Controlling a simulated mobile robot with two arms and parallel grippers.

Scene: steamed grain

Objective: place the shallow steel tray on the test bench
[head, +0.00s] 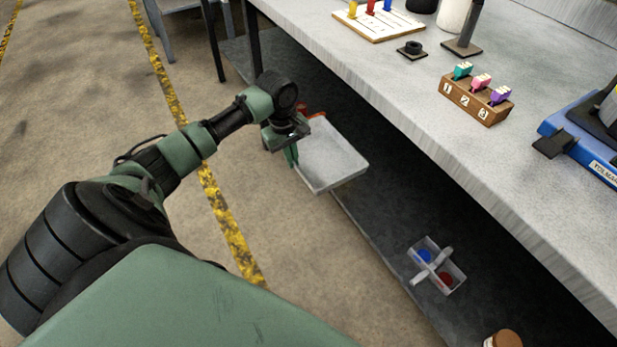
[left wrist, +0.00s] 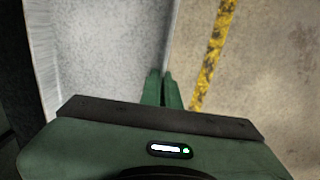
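The shallow steel tray (head: 333,158) is a pale grey, low-walled rectangle beside the front of the test bench (head: 370,80), below its top. It overlaps the edge of the dark lower shelf in the head view; whether it touches the shelf I cannot tell. My left gripper (head: 292,154) is at the tray's left wall. In the left wrist view, the fingers (left wrist: 163,88) are close together with the tray's thin wall between them, and the tray (left wrist: 100,50) fills the left side. My right gripper is out of view.
On the bench stand a numbered wooden block (head: 476,101), a pegboard (head: 379,22), a small black stand (head: 411,50) and a blue device (head: 585,135). A divided clear box (head: 437,266) is on the lower shelf (head: 385,225). The front bench top left of the pegboard is clear.

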